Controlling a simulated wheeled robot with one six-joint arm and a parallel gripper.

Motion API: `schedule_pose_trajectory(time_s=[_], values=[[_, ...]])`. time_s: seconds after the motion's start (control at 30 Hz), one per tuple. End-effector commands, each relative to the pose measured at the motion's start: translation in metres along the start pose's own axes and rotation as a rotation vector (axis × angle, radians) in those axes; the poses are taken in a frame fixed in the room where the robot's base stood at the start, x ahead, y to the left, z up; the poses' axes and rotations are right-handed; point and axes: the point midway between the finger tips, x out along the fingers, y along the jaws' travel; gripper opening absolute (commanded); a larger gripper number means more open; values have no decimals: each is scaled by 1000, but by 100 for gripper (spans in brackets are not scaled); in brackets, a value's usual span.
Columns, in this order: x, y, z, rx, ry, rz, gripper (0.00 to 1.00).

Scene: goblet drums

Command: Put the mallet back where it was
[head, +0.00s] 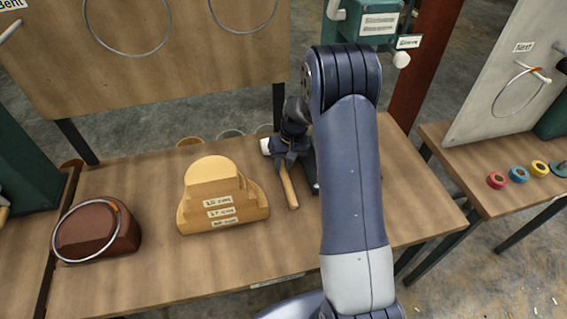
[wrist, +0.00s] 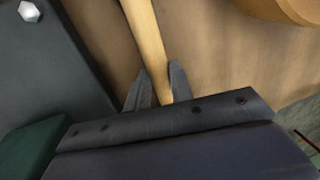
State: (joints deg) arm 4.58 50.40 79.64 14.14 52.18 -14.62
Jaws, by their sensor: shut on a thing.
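The mallet (head: 287,186) has a pale wooden handle and a whitish head end (head: 265,146) that shows beside my gripper in the head view. My gripper (head: 285,160) is at the back of the wooden workbench (head: 150,285), shut on the mallet near its head. In the wrist view the handle (wrist: 148,40) runs up from between the two fingers of my gripper (wrist: 158,88). The rest of the mallet head is hidden behind my gripper. I cannot tell whether the mallet touches the bench top.
A stepped wooden block (head: 215,190) with labels stands left of the mallet. A dark red-brown block (head: 95,232) with a metal ring (head: 62,240) is farther left. A dark object (wrist: 50,70) lies close beside my gripper. The bench front is clear.

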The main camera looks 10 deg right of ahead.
Motion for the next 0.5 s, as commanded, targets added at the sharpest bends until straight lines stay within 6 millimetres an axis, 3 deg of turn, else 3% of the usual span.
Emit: schedule_pose_trajectory(time_s=[0.2, 0.23, 0.5], values=[[0, 0, 0, 0, 2, 0, 0], [1, 0, 0, 0, 0, 0, 24], [0, 0, 0, 0, 0, 0, 44]])
